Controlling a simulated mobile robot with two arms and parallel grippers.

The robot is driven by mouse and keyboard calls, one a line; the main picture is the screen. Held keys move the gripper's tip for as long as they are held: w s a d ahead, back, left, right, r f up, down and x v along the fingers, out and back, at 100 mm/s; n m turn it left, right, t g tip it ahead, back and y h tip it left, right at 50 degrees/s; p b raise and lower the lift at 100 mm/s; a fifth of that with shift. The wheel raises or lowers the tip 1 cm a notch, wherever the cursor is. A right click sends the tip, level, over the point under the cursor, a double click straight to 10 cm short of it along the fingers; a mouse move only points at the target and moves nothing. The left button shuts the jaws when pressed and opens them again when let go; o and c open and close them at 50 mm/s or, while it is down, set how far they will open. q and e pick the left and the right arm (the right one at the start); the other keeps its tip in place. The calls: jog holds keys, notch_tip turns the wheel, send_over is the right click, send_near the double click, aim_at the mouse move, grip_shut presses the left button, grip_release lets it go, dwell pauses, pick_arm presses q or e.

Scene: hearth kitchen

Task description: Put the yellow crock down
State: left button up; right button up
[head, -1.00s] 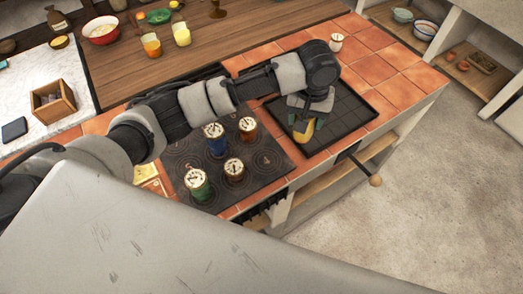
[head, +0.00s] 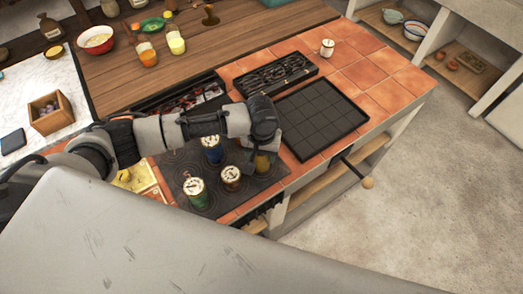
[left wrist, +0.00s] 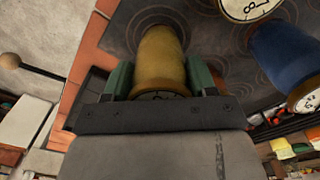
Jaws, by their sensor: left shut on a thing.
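The yellow crock (head: 263,163) is held upright or nearly so by my left gripper (head: 263,155), at the right part of the dark ringed cooktop (head: 189,160). In the left wrist view the yellow crock (left wrist: 160,58) sits between the two green fingers of my left gripper (left wrist: 160,78), which are shut on its sides. Its far end is over a ringed patch; I cannot tell whether it touches the cooktop. In the head view my wrist hides its upper part. My right gripper is not in view.
A green crock (head: 195,191), a brown crock (head: 231,178) and a blue crock (head: 212,150) stand on the cooktop. The blue crock (left wrist: 285,50) is beside mine in the wrist view. A black gridded tray (head: 308,118) lies empty to the right.

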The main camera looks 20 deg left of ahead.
pick_arm(q)
jog(key=o, duration=1.1)
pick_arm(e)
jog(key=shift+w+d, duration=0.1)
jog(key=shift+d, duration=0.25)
pick_arm(q)
jog(key=shift+o, duration=0.2)
notch_tip(320, 180, up, 12)
jog(key=shift+d+r+b, duration=0.1)
jog(key=shift+b, duration=0.55)
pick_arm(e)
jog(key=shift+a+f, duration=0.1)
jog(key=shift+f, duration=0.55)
